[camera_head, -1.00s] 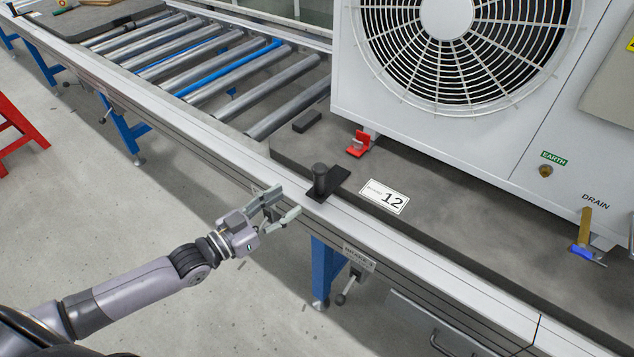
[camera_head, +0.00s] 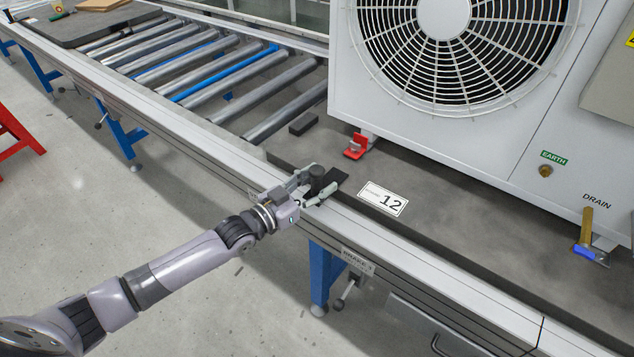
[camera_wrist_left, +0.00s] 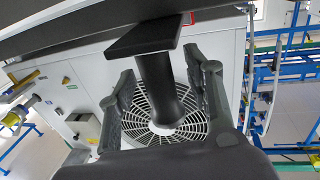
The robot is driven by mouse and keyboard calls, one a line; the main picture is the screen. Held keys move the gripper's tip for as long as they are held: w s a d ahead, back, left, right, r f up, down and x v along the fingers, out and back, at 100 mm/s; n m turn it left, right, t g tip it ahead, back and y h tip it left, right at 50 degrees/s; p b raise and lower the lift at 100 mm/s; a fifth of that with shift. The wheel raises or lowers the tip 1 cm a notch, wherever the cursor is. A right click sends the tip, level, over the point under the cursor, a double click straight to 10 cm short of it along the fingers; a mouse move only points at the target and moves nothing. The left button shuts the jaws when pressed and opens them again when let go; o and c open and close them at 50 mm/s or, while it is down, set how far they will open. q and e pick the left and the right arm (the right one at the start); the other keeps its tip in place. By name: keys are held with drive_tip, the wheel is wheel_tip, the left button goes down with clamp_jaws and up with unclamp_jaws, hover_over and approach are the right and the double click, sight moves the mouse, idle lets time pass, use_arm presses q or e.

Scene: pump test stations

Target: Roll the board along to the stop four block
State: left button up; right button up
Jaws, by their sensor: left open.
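The board (camera_head: 440,215) is a dark grey slab on the conveyor, marked with a "12" label (camera_head: 384,199). A large white fan unit (camera_head: 470,140) stands on it. A black upright handle (camera_head: 317,178) on a flat plate sits at the board's near left corner. My left gripper (camera_head: 318,190) is open, with its fingers on either side of the handle. In the left wrist view the handle (camera_wrist_left: 160,85) stands between the two open fingers (camera_wrist_left: 165,100); contact cannot be told. My right gripper is not in view. No block marked stop four can be made out.
The conveyor's near rail (camera_head: 200,135) runs below, with a "BRAKE" plate (camera_head: 358,261) and lever. Another dark board (camera_head: 90,25) lies at the far left. A red stand (camera_head: 15,130) is on the floor.

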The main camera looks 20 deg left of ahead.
use_arm(q)
drive_tip(key=shift+c, duration=0.5)
clamp_jaws()
idle(0.5)
